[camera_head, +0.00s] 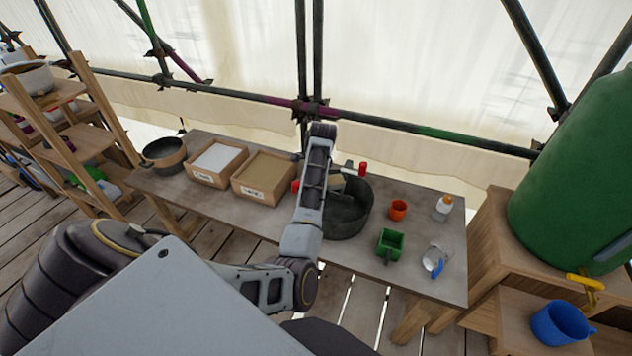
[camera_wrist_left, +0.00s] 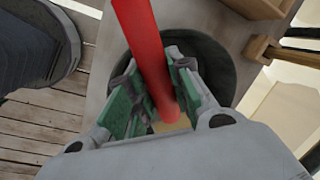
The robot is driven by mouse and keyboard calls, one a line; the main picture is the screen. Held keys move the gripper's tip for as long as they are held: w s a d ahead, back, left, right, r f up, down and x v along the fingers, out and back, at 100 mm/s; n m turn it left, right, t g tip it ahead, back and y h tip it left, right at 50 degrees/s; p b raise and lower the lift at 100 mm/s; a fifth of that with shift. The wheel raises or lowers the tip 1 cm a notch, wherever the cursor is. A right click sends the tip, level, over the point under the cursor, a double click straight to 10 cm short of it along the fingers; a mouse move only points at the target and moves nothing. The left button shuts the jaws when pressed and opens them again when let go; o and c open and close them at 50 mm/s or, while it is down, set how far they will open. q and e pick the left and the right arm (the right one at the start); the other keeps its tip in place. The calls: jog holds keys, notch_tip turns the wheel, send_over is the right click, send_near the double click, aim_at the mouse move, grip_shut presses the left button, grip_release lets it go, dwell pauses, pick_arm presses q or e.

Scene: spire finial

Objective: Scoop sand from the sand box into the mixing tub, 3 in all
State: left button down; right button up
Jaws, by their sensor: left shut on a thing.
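My left gripper (camera_wrist_left: 158,95) is shut on a red handle (camera_wrist_left: 146,45) between its green-padded fingers. The tool's working end is hidden. In the head view my left arm reaches over the dark round mixing tub (camera_head: 347,222), and a red piece (camera_head: 362,168) shows beside its wrist. The mixing tub (camera_wrist_left: 222,60) lies below the gripper in the left wrist view. A tan patch shows beneath the fingers; I cannot tell whether it is sand in the tub or on the tool. The sand box (camera_head: 264,176), a wooden box of tan sand, stands left of the tub. My right gripper is out of view.
A wooden box of white material (camera_head: 217,161) and a dark pot (camera_head: 164,154) stand farther left. An orange cup (camera_head: 398,210), a green scoop (camera_head: 390,242), a bottle (camera_head: 443,207) and a blue-handled item (camera_head: 436,264) are on the right of the table. A green barrel (camera_head: 575,170) stands beyond.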

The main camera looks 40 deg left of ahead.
pick_arm(q)
jog(key=shift+s+d+n, duration=0.1)
jog(key=shift+n, duration=1.3)
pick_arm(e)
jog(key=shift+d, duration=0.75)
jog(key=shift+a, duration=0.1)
